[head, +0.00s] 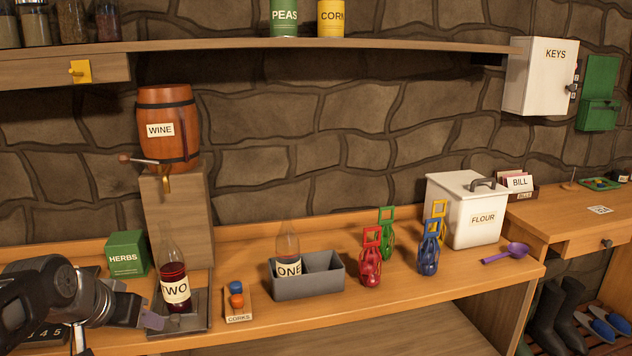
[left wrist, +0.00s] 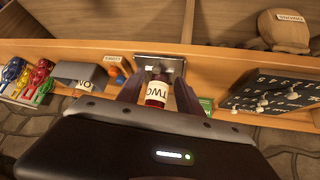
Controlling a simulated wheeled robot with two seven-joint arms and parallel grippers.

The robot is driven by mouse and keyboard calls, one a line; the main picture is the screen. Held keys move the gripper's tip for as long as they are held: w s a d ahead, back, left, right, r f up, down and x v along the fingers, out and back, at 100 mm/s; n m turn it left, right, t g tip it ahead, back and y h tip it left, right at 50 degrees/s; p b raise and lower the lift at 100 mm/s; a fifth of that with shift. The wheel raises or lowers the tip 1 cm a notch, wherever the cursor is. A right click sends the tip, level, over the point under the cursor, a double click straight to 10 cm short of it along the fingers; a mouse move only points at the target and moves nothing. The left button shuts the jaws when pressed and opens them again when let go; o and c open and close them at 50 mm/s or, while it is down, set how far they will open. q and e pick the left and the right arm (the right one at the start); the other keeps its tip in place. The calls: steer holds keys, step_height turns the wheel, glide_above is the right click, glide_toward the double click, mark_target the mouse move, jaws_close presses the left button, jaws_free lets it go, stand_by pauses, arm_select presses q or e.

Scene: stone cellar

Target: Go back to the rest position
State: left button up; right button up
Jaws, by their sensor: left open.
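My left gripper (head: 152,318) comes in from the left in the head view, low beside the bottle labelled TWO (head: 174,270). The bottle holds dark red wine and stands upright on a dark grey tray (head: 190,326) below the wine barrel. In the left wrist view my left gripper (left wrist: 159,92) is open, with one finger on each side of the bottle TWO (left wrist: 157,93). I cannot tell whether the fingers touch the glass. My right gripper is in neither view.
The wine barrel (head: 167,128) with its tap stands behind the bottle on a wooden block (head: 177,212). The green HERBS box (head: 127,254), corks holder (head: 238,318) and grey crate (head: 324,280) with bottle ONE (head: 288,250) are close by.

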arm_select(q)
steer(key=w+d+f+n+h+p, duration=0.1)
steer(key=w+d+f+p, duration=0.1)
steer(key=w+d+f, duration=0.3)
steer(key=w+d+f+p, duration=0.1)
steer(key=d+f, duration=0.2)
steer(key=f, duration=0.5)
steer(key=s+d+f+g+h+p, duration=0.1)
steer(key=s+d+f+p, duration=0.25)
steer(key=d+f, duration=0.5)
steer(key=s+d+f+g+p, duration=0.1)
steer(key=s+d+f+g, duration=0.1)
steer(key=s+d+f, duration=0.2)
steer(key=s+d+f+g+h+p, duration=0.1)
steer(key=s+d+f, duration=0.3)
steer(key=s, duration=0.7)
steer(key=s+d+f+g+h+p, duration=0.1)
steer(key=s+d+f+g+p, duration=0.1)
steer(key=s+f, duration=0.4)
steer(key=shift+s+d+f+g+p, duration=0.3)
steer(key=shift+s+d+g+p, duration=0.15)
steer(key=shift+s+d, duration=0.6)
steer(key=shift+s+a, duration=0.1)
steer(key=shift+a, duration=0.05)
